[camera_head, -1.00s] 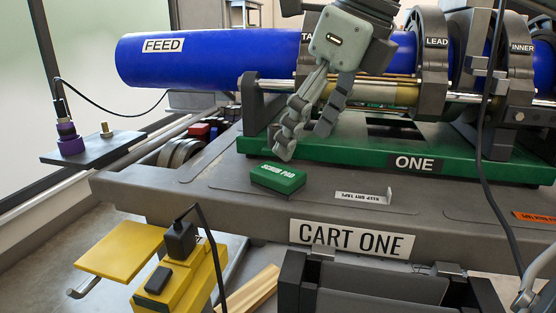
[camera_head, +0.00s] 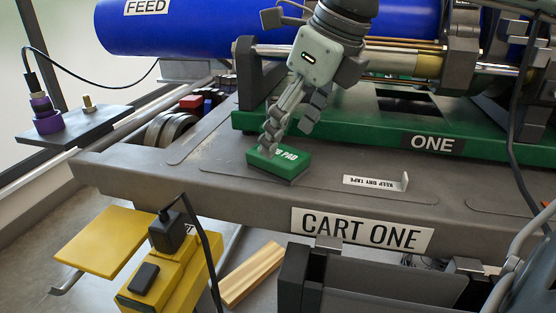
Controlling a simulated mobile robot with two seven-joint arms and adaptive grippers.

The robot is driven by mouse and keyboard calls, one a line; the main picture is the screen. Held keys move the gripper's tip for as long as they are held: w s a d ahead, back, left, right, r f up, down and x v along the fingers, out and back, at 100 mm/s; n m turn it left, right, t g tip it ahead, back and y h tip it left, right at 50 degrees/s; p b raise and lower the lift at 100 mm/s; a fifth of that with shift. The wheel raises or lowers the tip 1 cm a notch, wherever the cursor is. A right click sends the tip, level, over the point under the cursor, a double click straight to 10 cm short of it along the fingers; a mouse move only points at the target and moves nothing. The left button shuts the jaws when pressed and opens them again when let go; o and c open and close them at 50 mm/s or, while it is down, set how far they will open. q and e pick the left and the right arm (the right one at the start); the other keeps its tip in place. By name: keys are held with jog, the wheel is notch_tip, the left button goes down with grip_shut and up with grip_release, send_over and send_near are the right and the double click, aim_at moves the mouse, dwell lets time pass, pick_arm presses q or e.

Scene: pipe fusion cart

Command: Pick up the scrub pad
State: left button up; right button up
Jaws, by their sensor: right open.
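The scrub pad (camera_head: 287,168) is a small green block with white lettering. It lies flat on the grey top of the cart, near the front edge and left of the folded white label. My right gripper (camera_head: 287,139) reaches down from above, its fingers pointing at the pad. One finger overlaps the pad's left part and hides some of its lettering; the other is further right, above the pad's back. I cannot tell whether the fingers touch it. The gripper is open and not closed on the pad. My left gripper is not in view.
A green base marked ONE (camera_head: 335,136) stands just behind the pad, under the blue pipe (camera_head: 200,30). A white "keep dry tape" label (camera_head: 372,182) stands to the right. A yellow box (camera_head: 180,270) is below the cart's front edge. The cart top around the pad's front is clear.

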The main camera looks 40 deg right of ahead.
aim_at(280, 153)
jog(key=x, duration=0.4)
jog(key=shift+w+f, duration=0.15)
jog(key=shift+f, duration=0.2)
jog(key=c, duration=1.3)
jog(key=shift+c, duration=0.2)
jog(key=shift+r, duration=0.1)
